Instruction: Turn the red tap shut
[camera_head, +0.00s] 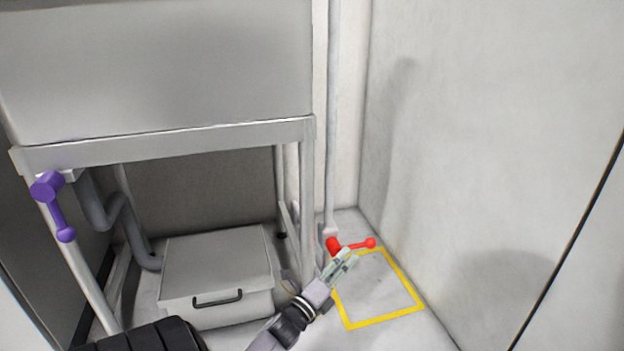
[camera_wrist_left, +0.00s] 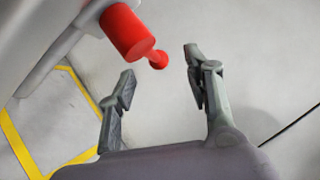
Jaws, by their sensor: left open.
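The red tap (camera_head: 354,244) is at the foot of a thin vertical pipe in the corner, its lever pointing right in the head view. In the left wrist view the thick red body of the tap (camera_wrist_left: 127,32) is at the top, with the lever's round end (camera_wrist_left: 158,59) pointing toward the space between my fingers. My left gripper (camera_head: 345,257) is open and empty, just in front of and below the tap. It also shows in the left wrist view (camera_wrist_left: 160,75), its two fingers spread apart. I see no contact with the lever. My right gripper is not in view.
A purple tap (camera_head: 50,195) is on the left leg of the metal sink stand (camera_head: 170,143). A grey box with a black handle (camera_head: 216,262) sits under the stand. A yellow floor outline (camera_head: 384,318) lies beside the gripper. A pale wall (camera_head: 490,130) closes the right side.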

